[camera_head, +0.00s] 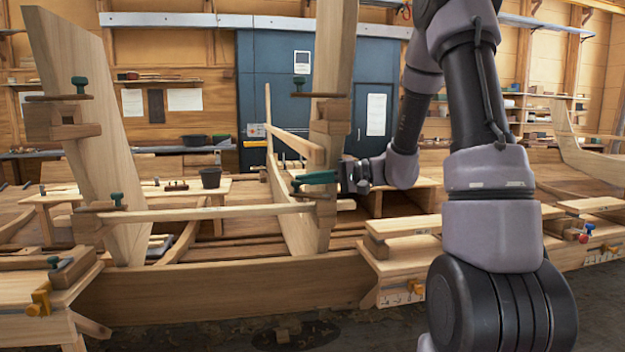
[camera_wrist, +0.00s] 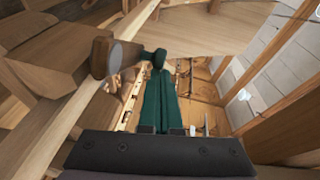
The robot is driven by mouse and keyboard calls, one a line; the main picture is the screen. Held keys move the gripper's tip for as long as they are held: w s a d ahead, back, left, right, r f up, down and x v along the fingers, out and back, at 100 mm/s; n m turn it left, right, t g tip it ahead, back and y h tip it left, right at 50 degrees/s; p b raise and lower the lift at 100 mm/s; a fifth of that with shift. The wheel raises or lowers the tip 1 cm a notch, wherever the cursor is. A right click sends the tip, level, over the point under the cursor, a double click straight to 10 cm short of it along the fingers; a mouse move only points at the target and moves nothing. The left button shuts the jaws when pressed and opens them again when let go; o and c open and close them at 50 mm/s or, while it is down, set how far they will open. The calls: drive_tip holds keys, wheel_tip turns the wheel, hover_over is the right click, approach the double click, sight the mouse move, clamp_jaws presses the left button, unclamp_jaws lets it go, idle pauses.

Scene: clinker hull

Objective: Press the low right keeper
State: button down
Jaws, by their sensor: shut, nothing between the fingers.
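The low right keeper is a brown wooden piece with a dark green knob, on the right upright of the frame. In the wrist view its brown body (camera_wrist: 102,57) and green knob (camera_wrist: 152,57) lie just beyond my fingertips. My gripper (camera_head: 297,182) reaches in from the right at the height of the lower rail. Its green fingers also show in the wrist view (camera_wrist: 160,76), shut together and empty. Whether the fingertips touch the knob I cannot tell.
Similar green-knobbed keepers sit at upper right (camera_head: 299,83), upper left (camera_head: 79,85) and low left (camera_head: 117,199). A pale rail (camera_head: 200,213) joins the two uprights. The right upright (camera_head: 333,60) stands close to my gripper. A bench (camera_head: 405,250) stands at the right.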

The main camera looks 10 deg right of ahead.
drive_tip(key=shift+s+a, duration=0.15)
drive_tip(key=shift+a, duration=0.1)
drive_tip(key=shift+s+a+n+g+y, duration=0.2)
drive_tip(key=shift+n+g, duration=0.2)
drive_tip(key=shift+g, duration=0.15)
drive_tip(key=shift+s+a+n+g+y, duration=0.1)
drive_tip(key=shift+s+a+n+g, duration=0.05)
drive_tip(key=shift+n+g, duration=0.35)
idle(0.6)
